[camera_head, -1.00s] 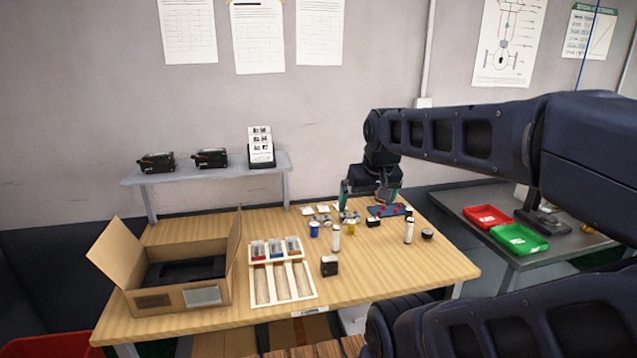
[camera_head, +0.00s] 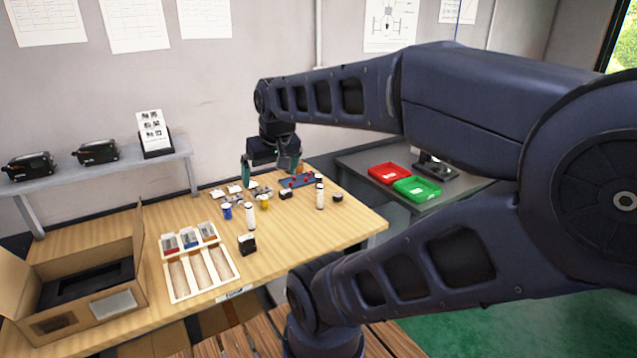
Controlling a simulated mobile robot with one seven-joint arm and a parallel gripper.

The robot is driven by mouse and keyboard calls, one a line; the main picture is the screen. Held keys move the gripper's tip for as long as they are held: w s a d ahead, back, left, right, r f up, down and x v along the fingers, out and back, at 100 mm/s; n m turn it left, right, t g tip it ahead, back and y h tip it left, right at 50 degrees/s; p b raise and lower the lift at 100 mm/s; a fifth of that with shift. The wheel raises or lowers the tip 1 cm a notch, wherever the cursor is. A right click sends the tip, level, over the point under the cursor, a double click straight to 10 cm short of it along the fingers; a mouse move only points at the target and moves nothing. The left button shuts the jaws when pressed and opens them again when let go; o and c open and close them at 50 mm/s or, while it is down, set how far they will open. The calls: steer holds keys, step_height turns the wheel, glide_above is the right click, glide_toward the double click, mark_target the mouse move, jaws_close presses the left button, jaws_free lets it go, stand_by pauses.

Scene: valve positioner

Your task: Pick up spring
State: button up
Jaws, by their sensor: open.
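My gripper (camera_head: 271,172) is open above the back part of the wooden table (camera_head: 310,230), with its teal fingers spread and pointing down. Small metallic parts (camera_head: 260,192) lie below and between the fingers. I cannot tell which small part is the spring at this size. A blue cylinder (camera_head: 227,211) and a yellow cylinder (camera_head: 265,203) stand just in front of the gripper. A blue mat with red pieces (camera_head: 300,180) lies at the right finger.
A white bottle (camera_head: 250,216), another white bottle (camera_head: 320,196) and a black block (camera_head: 247,244) stand on the table. A wooden tray (camera_head: 236,272) and a cardboard box (camera_head: 130,262) are at left. Red (camera_head: 390,172) and green bins (camera_head: 417,189) sit on a side table. The table's front right is clear.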

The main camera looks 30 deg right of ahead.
stand_by(0.3)
steer(key=c, duration=1.3)
steer(key=shift+o, duration=0.2)
steer(key=shift+w, duration=0.15)
steer(key=w+d+m, duration=0.2)
steer(key=w+d, duration=0.1)
steer(key=w, duration=0.5)
steer(key=w+d+m, duration=0.2)
steer(key=w+d, duration=0.1)
steer(key=w, duration=0.4)
steer(key=m+g+h, duration=0.2)
steer(key=m+h, duration=0.2)
steer(key=m, duration=0.4)
glide_above(318, 176)
steer(key=s+a, duration=0.1)
steer(key=a, duration=0.2)
step_height(318, 176, down, 27)
steer(key=shift+s+d+x, duration=0.1)
steer(key=shift+s+x, duration=0.05)
steer(key=shift+x, duration=1.55)
steer(key=shift+s+d+x, duration=0.1)
steer(key=shift+s+x, duration=0.1)
steer(key=shift+x, duration=1.55)
steer(key=shift+s+d+x, duration=0.1)
steer(key=shift+s+x, duration=0.05)
steer(key=shift+x, duration=1.55)
